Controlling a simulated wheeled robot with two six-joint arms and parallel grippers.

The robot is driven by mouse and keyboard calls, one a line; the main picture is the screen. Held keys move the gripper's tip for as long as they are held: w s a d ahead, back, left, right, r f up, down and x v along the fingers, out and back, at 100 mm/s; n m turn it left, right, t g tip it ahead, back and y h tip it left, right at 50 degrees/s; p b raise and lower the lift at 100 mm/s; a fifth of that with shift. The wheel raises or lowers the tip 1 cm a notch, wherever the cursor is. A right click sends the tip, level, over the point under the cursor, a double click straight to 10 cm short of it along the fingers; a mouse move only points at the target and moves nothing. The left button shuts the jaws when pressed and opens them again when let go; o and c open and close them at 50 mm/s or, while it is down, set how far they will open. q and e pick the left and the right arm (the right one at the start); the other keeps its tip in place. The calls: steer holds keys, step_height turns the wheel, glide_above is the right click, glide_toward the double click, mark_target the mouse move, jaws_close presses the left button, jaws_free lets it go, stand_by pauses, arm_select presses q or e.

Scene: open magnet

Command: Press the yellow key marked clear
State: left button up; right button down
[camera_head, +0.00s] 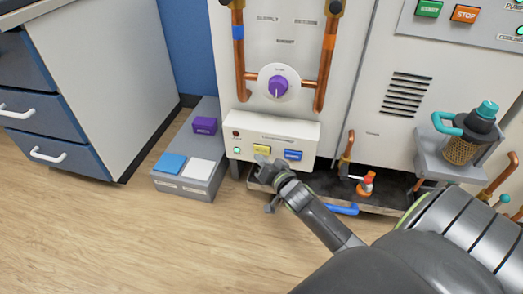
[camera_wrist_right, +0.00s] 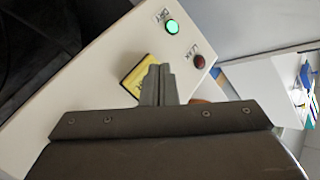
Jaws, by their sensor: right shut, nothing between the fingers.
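The yellow key (camera_head: 262,149) is on the front of a white control box (camera_head: 300,133), between a green light and a blue key. My right gripper (camera_head: 262,163) is shut and empty, just in front of and below the yellow key in the head view. In the right wrist view, the shut fingertips (camera_wrist_right: 160,70) overlap the yellow key (camera_wrist_right: 138,75) and hide part of it. I cannot tell whether they touch it. The key's lettering is not readable. My left gripper is not in view.
A blue key (camera_head: 293,155) is right of the yellow one. A green light (camera_head: 237,150) and a dark red light (camera_head: 236,134) are at the box's left. A purple knob (camera_head: 278,87) and copper pipes are above. A grey pedestal (camera_head: 200,140) stands left.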

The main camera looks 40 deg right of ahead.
steer(key=shift+s+a+p, duration=0.8)
steer(key=shift+s+a, duration=0.85)
steer(key=shift+a, duration=0.3)
